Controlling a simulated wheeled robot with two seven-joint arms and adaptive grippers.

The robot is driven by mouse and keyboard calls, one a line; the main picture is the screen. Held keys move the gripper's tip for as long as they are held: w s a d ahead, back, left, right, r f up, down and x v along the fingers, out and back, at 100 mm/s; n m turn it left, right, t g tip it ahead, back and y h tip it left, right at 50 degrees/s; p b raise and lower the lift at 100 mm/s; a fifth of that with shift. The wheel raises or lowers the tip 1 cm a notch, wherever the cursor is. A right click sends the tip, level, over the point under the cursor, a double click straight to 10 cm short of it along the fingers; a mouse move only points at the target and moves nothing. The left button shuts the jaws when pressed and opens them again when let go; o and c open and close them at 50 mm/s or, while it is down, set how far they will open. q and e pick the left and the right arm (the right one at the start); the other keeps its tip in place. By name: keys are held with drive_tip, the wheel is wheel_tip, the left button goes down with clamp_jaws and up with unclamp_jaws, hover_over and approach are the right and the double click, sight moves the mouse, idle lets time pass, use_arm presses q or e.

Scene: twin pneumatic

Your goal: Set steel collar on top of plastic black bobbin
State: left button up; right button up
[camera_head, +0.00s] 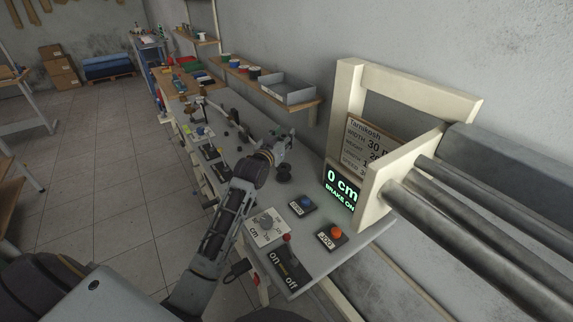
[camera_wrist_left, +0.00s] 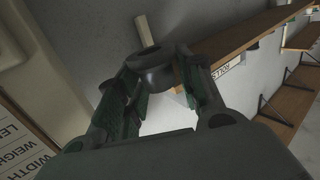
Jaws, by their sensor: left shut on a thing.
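My left gripper (camera_head: 283,138) reaches over the workbench in the head view, with its fingers pointing away. In the left wrist view the left gripper (camera_wrist_left: 150,93) is shut on a dark grey, rounded ring-like piece (camera_wrist_left: 156,70), which looks like the steel collar. In the head view the held piece is too small to make out clearly. My right gripper is not in view.
The machine's cream frame (camera_head: 349,115) and display (camera_head: 341,190) stand to the right. Buttons (camera_head: 304,204) and an on/off switch (camera_head: 289,268) are on the near bench. A wall shelf (camera_head: 312,103) with a grey bin (camera_head: 287,88) is behind. Small items lie along the far bench.

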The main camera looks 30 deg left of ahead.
use_arm(q)
drive_tip(key=shift+s+r, duration=0.15)
drive_tip(key=shift+r, duration=0.05)
drive_tip(key=shift+f, duration=0.5)
wheel_tip(320, 180, down, 5)
drive_tip(key=shift+r, duration=0.1)
drive_tip(key=shift+f, duration=2.15)
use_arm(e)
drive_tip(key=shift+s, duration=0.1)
use_arm(q)
drive_tip(key=shift+f, duration=0.3)
